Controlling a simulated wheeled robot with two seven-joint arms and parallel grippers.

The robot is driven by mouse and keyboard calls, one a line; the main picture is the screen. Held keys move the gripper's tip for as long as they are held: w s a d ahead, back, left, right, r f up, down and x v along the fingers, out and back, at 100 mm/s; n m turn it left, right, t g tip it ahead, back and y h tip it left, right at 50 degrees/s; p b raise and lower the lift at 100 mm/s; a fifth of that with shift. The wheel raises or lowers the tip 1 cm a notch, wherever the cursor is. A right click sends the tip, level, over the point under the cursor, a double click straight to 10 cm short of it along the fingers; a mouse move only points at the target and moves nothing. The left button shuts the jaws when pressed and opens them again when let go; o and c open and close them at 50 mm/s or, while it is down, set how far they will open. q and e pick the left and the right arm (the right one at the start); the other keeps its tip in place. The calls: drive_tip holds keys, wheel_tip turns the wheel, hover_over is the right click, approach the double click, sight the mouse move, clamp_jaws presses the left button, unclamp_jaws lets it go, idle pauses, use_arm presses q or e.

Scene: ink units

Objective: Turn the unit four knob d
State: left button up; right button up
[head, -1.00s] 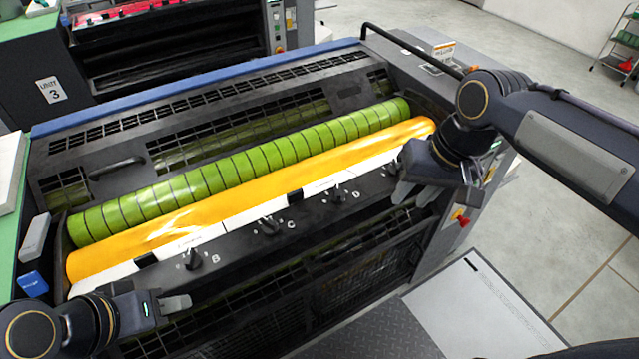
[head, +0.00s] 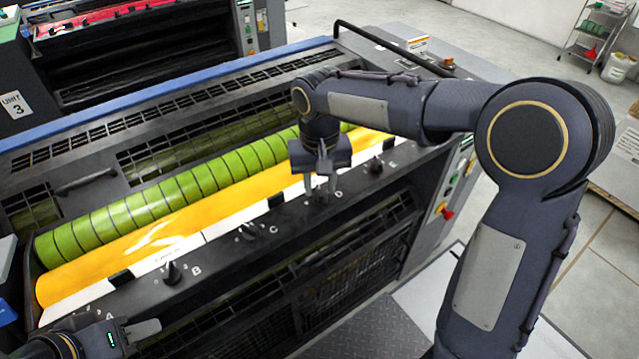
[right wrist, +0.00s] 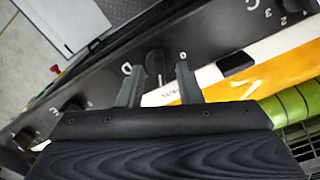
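Knob D (right wrist: 157,64) is a dark round knob on the black front rail (head: 225,262) of the press. In the head view my right gripper (head: 322,188) hides most of it, with the letter D just to its right. In the right wrist view the fingers of my right gripper (right wrist: 158,78) are open, one on each side of knob D, with small gaps showing. Whether either finger touches it I cannot tell. My left gripper (head: 146,328) is at the lower left, empty, its finger opening not clear.
Knob B (head: 173,273), knob C (head: 251,231) and knob E (head: 376,165) stand along the same rail. Behind it lie an orange roller (head: 120,253) and a green banded roller (head: 170,195). A black handrail (head: 400,50) and a red button (head: 447,214) are at the right.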

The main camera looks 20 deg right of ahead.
drive_tip(key=shift+f, duration=0.35)
clamp_jaws()
drive_tip(key=shift+m, duration=0.3)
drive_tip(key=m+p, duration=0.1)
drive_tip(key=m, duration=0.3)
drive_tip(key=shift+r, duration=0.1)
drive_tip(key=m, duration=0.5)
drive_tip(key=shift+p, duration=0.4)
drive_tip(key=shift+m, duration=0.3)
